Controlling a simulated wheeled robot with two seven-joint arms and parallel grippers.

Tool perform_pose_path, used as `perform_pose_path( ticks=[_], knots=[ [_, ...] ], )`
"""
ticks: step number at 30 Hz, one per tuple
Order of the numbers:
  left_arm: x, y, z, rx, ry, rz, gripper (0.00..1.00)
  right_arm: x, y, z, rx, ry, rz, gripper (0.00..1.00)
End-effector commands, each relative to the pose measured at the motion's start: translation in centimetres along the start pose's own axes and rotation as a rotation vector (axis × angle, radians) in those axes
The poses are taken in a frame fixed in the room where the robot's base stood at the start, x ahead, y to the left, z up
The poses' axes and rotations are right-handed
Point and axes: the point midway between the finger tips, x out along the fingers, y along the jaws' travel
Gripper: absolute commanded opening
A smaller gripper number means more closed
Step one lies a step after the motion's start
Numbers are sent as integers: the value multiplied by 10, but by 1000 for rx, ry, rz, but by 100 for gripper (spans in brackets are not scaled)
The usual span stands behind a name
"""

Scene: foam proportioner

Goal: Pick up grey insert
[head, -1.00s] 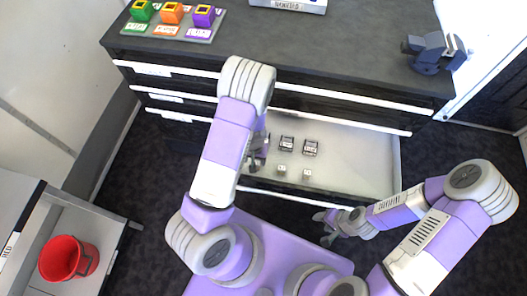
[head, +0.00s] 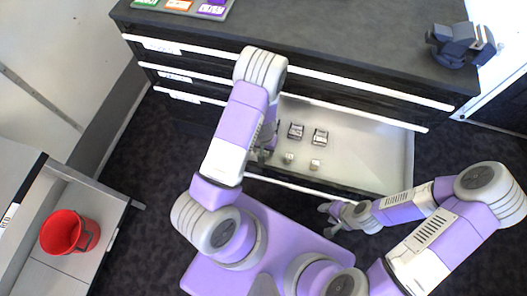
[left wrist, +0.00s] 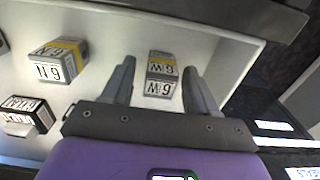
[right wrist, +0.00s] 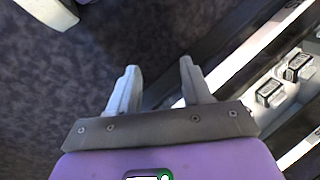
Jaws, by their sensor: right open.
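In the left wrist view, a small grey block with a yellow band and a white label (left wrist: 162,75) stands between the fingers of my left gripper (left wrist: 158,68). The fingers are apart, with a gap on each side of the block. A similar grey and yellow block (left wrist: 58,58) and a darker labelled block (left wrist: 28,116) lie to its left. In the head view, the open drawer (head: 375,160) holds two dark inserts (head: 296,131) and two small lighter ones (head: 315,165). My left gripper (head: 263,154) is mostly hidden behind its arm. My right gripper (head: 332,216) is open and empty outside the drawer.
The dark cabinet top (head: 330,35) lies above the drawer, with a vise (head: 460,43) at its right and a labelled tray (head: 185,6) at its left. A red bin (head: 68,232) stands on a grey unit at left. The drawer's right side is clear.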

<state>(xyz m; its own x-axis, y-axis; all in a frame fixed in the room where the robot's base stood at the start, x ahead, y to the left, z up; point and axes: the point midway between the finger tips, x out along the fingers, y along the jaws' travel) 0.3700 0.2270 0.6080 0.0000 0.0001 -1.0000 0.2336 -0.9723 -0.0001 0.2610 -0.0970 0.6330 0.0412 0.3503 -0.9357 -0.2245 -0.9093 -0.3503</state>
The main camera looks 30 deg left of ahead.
Motion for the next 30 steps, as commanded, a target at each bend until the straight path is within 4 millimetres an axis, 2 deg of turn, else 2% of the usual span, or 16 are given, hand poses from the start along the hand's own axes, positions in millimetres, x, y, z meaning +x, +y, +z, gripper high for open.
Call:
perform_pose_path(
  ticks=[1,10,17,20,30],
  knots=[
    [0,0,0,0,0,0,49,0,0,0,0,0,0,49],
    [0,0,0,0,0,0,4,0,0,0,0,0,0,49],
    [-2,0,0,0,1,0,3,-1,0,0,0,0,0,49],
    [-10,0,-1,1,2,1,3,-5,-2,0,0,0,0,49],
    [-78,1,-1,3,3,0,3,-32,-12,1,0,0,0,49]
  ],
)
